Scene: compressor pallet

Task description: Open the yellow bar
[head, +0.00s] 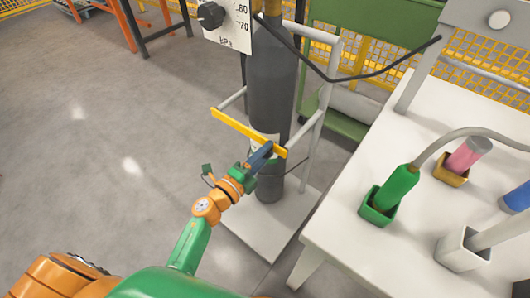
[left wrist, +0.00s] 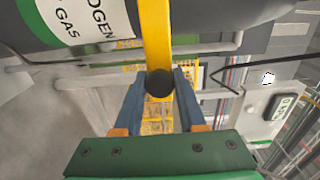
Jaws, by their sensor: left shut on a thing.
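The yellow bar (head: 236,125) runs across the front of a dark gas cylinder (head: 270,90) on a grey cart frame. My left gripper (head: 268,153) is at the right end of the bar, its blue fingers shut on it. In the left wrist view the bar (left wrist: 156,40) runs down from the top edge to between the two fingers (left wrist: 159,85), with a dark round end there. The cylinder with its white label (left wrist: 85,18) lies beside the bar in that view. My right gripper is not in view.
A white table (head: 370,240) at the right holds a green-handled tool (head: 398,187) and other items in holders. The cart's base plate (head: 262,222) is on the floor. A gauge (head: 228,22) hangs above. The floor at left is mostly clear.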

